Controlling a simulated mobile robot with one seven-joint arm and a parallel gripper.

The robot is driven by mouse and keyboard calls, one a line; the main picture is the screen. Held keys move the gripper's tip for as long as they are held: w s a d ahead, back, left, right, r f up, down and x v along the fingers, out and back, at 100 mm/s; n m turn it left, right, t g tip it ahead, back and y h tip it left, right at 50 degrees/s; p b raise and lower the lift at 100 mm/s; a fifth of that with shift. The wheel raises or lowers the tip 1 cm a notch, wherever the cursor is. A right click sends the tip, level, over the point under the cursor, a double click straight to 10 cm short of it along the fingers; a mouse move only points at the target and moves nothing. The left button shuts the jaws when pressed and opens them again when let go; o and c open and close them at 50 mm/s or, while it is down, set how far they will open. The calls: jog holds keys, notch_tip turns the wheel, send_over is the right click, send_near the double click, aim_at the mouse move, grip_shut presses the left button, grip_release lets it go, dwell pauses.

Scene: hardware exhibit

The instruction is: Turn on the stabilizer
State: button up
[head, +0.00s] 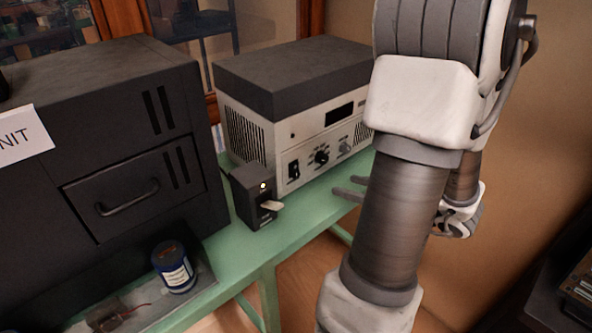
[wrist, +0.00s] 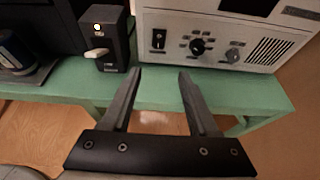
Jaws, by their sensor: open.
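A light-grey instrument with a dark top (head: 294,75) stands on the green bench, with a black rocker switch (head: 294,169), knobs and a dark display on its front. Its front also shows in the wrist view (wrist: 270,28), with the switch (wrist: 159,40) at its left. A small black box (head: 245,203) with a pale lever (head: 271,205) and a small bright light stands left of it; it also shows in the wrist view (wrist: 112,20). I cannot tell which is the stabilizer. My gripper (wrist: 160,73) is open and empty, in front of the instrument, touching neither device.
A large black cabinet (head: 90,130) with a handled drawer fills the left. A dark blue can (head: 174,268) stands in a grey tray near the front of the green bench (head: 240,243). My arm hides the instrument's right end in the head view.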

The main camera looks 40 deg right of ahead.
aim_at(296, 173)
jog(key=b+x, duration=0.2)
jog(key=x, duration=1.5)
jog(key=shift+a, duration=0.15)
grip_shut()
